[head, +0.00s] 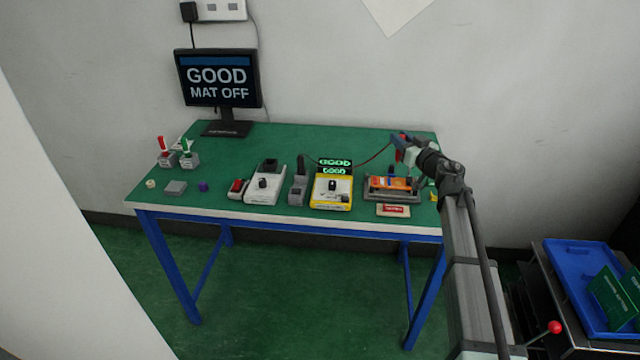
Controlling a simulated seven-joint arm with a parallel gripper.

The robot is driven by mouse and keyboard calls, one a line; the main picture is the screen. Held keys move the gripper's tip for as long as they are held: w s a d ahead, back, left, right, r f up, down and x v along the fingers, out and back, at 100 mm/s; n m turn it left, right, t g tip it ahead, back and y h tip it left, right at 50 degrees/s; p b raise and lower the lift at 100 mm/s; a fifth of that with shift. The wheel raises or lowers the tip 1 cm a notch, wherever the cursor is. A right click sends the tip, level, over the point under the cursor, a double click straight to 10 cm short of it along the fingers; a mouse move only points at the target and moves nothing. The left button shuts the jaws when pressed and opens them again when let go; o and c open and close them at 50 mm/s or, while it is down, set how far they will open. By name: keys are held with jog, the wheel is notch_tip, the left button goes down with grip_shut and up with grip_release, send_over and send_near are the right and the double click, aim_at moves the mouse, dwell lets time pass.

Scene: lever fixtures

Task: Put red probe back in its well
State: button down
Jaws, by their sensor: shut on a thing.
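My gripper (401,149) is at the back right of the green table, above the orange device in the picture. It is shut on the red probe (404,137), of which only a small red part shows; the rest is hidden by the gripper. A thin dark red lead (376,155) runs from the gripper toward the yellow meter (332,192), which has a lit green display. A grey upright holder (299,188) stands just left of the meter. It may hold the probe's well, but no opening can be made out at this size.
An orange device in a grey fixture (391,187) sits below my gripper in the picture, with a red-labelled card (393,210) in front. A white lever unit (266,184) stands left of the holder. A monitor (217,78) reads "GOOD MAT OFF". The table's middle back is clear.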

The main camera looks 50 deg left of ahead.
jog(key=s+a+n+g, duration=0.1)
jog(key=s+a+g, duration=0.1)
jog(key=s+a, duration=0.65)
jog(key=s+a+f+n+g, duration=0.1)
jog(key=s+a+g, duration=0.15)
jog(key=s, duration=1.05)
jog(key=s+a+n+g, duration=0.1)
jog(key=s+a, duration=0.6)
jog(key=s, duration=0.4)
jog(key=shift+w+d+m+t, duration=0.9)
jog(key=shift+w+m+t, duration=0.7)
jog(key=shift+w+t, duration=1.25)
jog(key=shift+f, duration=4.7)
jog(key=shift+f, duration=0.1)
jog(key=c, duration=0.9)
grip_release()
jog(key=shift+d, duration=0.1)
jog(key=v, duration=1.2)
